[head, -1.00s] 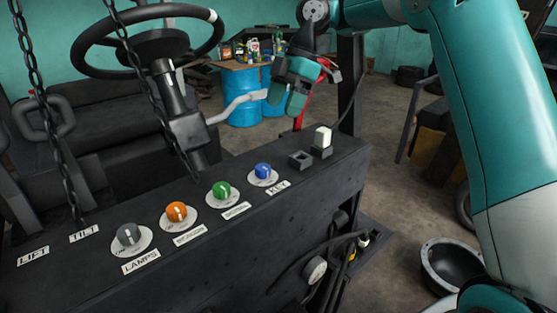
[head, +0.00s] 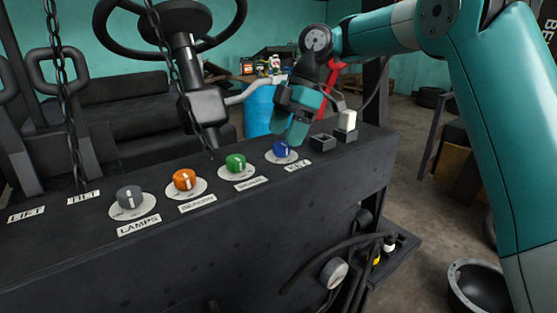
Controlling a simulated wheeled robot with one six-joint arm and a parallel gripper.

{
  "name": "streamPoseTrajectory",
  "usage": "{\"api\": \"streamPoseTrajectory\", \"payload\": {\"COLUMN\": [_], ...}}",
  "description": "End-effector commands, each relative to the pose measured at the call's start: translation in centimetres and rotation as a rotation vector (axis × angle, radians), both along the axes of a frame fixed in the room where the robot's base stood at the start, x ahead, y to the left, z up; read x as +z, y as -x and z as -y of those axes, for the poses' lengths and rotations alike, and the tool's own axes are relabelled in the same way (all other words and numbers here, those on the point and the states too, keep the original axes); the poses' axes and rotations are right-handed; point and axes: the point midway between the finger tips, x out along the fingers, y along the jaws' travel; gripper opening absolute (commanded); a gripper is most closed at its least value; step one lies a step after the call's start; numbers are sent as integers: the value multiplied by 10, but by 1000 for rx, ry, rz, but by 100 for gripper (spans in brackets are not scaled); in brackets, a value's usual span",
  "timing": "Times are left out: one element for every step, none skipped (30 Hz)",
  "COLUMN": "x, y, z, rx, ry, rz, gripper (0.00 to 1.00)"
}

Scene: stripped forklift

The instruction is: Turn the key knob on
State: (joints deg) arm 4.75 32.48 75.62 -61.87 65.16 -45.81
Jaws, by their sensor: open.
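The key knob (head: 282,149) is blue with a pale pointer mark. It sits on a round white dial at the right end of the knob row on the black panel (head: 240,225), above a label reading KEY. My gripper (head: 290,135) is teal and dark, angled down just above and beside the blue knob. Its jaws are open with nothing held between them. One finger overlaps the knob's upper right side in this view; I cannot tell whether it touches.
Green (head: 235,162), orange (head: 184,179) and grey (head: 130,197) knobs stand to the left. A black socket (head: 321,142) and a white-topped switch (head: 347,121) are close on the right. A steering column (head: 192,80) and hanging chains (head: 165,70) stand behind and left.

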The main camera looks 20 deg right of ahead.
Motion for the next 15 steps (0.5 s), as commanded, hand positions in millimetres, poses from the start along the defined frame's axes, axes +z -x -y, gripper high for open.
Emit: {"api": "streamPoseTrajectory", "payload": {"x": [-12,-15,-18,-19,-21,-22,-23,-24,-24,-24,-24,-24,-24,-24,-24], "y": [0,0,0,0,1,1,1,1,1,1,1,1,1,1,1], "z": [-1,-2,-3,-3,-3,-4,-4,-4,-4,-5,-5,-5,-5,-5,-5], "rx": [-1,-3,-4,-4,-5,-6,-7,-7,-8,-8,-8,-8,-8,-8,-8], "ry": [0,0,0,0,0,0,0,0,0,0,0,0,0,0,0], "rz": [1,1,1,0,1,1,0,0,1,1,1,1,1,1,1], "gripper": [66,66,66,66,66,66,66,66,66,66,66,66,66,66,66]}}
